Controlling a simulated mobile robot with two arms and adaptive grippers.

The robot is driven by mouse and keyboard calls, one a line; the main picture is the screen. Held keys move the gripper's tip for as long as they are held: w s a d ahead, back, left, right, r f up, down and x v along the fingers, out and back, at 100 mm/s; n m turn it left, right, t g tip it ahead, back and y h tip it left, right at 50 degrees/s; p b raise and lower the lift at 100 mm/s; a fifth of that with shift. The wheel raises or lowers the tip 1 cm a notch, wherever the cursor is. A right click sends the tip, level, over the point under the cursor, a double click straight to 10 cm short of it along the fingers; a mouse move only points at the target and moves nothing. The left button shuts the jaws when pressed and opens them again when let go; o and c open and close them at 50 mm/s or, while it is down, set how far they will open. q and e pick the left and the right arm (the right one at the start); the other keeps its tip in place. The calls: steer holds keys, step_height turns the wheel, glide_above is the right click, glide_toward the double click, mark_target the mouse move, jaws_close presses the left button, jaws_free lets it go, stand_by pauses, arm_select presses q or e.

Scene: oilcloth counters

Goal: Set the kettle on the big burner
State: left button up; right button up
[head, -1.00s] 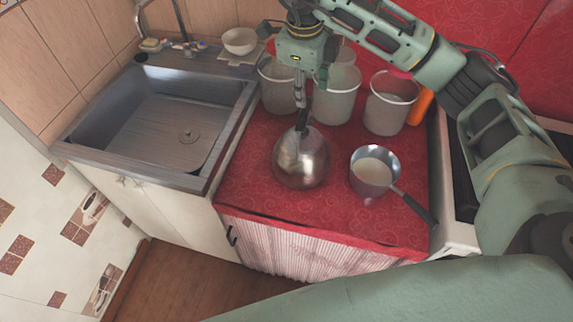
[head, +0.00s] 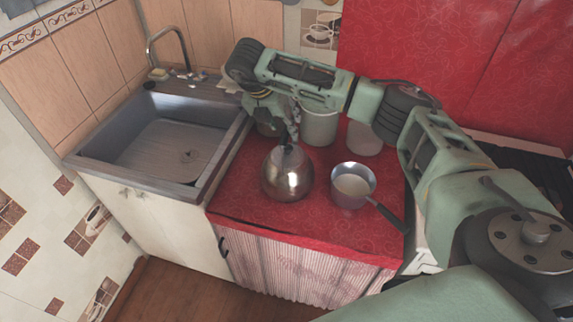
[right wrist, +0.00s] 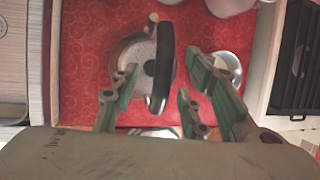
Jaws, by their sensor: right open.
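The kettle (head: 287,177), a round shiny metal pot, stands on the red oilcloth counter (head: 238,190). It also shows in the right wrist view (right wrist: 130,55), with its dark curved handle (right wrist: 163,62) on top. My right gripper (head: 289,136) is above the kettle, pointing down. In the right wrist view its open green fingers (right wrist: 165,85) are on either side of the handle, with nothing clearly gripped. A dark stove (head: 515,150) is at the right, partly hidden by my right arm. I cannot make out the big burner. My left gripper is not in view.
A saucepan (head: 350,180) with its handle toward the front right stands close to the kettle's right. White buckets (head: 320,125) stand behind. The sink (head: 165,145) is at the left. The counter's front left is clear.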

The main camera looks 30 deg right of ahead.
steer(key=p+x, duration=0.1)
steer(key=x, duration=0.2)
steer(key=shift+d+p, duration=0.3)
steer(key=shift+f, duration=0.35)
steer(key=c, duration=1)
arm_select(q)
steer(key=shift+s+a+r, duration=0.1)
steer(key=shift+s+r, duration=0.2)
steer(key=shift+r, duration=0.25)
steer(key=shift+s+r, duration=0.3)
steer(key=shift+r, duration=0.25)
arm_select(e)
jaws_close()
steer(key=shift+w+r, duration=0.1)
steer(key=shift+w, duration=0.05)
